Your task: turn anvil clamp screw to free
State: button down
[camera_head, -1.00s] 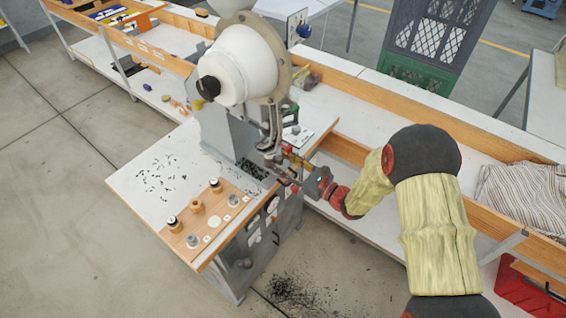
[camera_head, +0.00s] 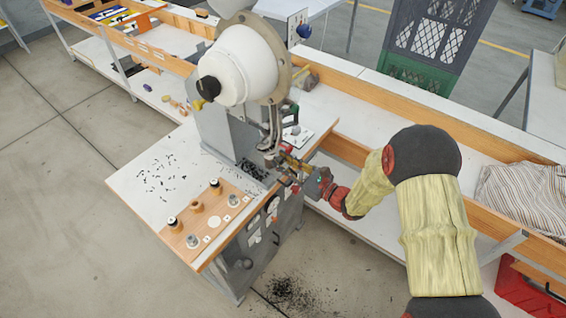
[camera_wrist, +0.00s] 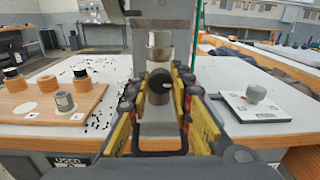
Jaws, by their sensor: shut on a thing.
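The eyelet press (camera_head: 215,120) stands on its white-topped bench, with a big white round housing above. In the wrist view its bare metal anvil post (camera_wrist: 159,45) stands in the middle. The dark round end of the anvil clamp screw (camera_wrist: 160,81) faces me, just below it. My gripper (camera_wrist: 158,92) reaches the post from the front, with a yellow-and-black finger on each side of the screw. It is shut on the screw. In the head view my gripper (camera_head: 286,172) is at the press's lower front, and the screw is too small to make out there.
A wooden board (camera_head: 212,218) with several dies lies at the bench's front left. A white plate (camera_wrist: 270,107) with a grey knob is right of the post. Black scraps (camera_head: 160,175) litter the bench top. A green-and-grey crate (camera_head: 425,55) stands behind.

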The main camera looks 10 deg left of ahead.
jog(key=shift+n+b, duration=0.45)
jog(key=shift+n, duration=0.25)
jog(key=c, duration=1.6)
grip_release()
jog(key=v, duration=1.2)
jog(key=shift+f, duration=0.1)
